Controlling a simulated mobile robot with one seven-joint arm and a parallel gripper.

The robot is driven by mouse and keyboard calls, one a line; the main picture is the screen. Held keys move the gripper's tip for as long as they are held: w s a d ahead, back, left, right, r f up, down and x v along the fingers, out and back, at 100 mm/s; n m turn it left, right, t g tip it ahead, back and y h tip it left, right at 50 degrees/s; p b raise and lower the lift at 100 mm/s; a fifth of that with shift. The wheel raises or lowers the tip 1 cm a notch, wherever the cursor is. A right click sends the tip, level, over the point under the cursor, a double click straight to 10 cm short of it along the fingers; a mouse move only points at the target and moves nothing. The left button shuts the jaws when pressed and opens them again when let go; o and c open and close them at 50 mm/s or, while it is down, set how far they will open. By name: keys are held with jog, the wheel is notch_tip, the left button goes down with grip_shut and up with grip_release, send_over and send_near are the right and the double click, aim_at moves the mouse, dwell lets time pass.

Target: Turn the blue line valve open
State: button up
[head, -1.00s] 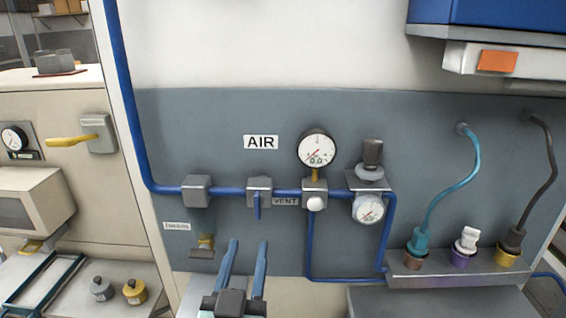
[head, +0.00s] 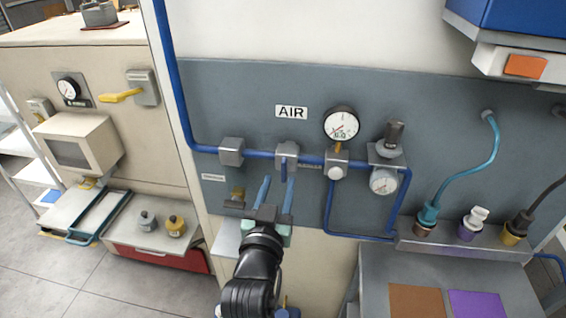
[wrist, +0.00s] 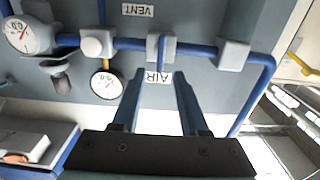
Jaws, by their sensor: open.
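The blue line valve (head: 288,153) is a grey block on the blue pipe below the AIR sign. Its short blue lever (head: 283,165) hangs down, across the pipe's run. In the wrist view, which is upside down, the lever (wrist: 161,48) lies just beyond the fingertips, between their lines. My gripper (head: 278,182) is open and empty, with its two blue fingers pointing up toward the lever from just below it. It also shows in the wrist view (wrist: 160,76). I see no clear contact between fingers and lever.
A round gauge (head: 341,125) reading about 0.0 and a regulator (head: 388,150) sit right of the valve. Another grey block (head: 231,151) is left on the pipe. A bench (head: 445,270) stands lower right.

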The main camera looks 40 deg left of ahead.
aim_at(283, 169)
jog(key=shift+p+x, duration=0.8)
jog(key=shift+x, duration=1.85)
grip_shut()
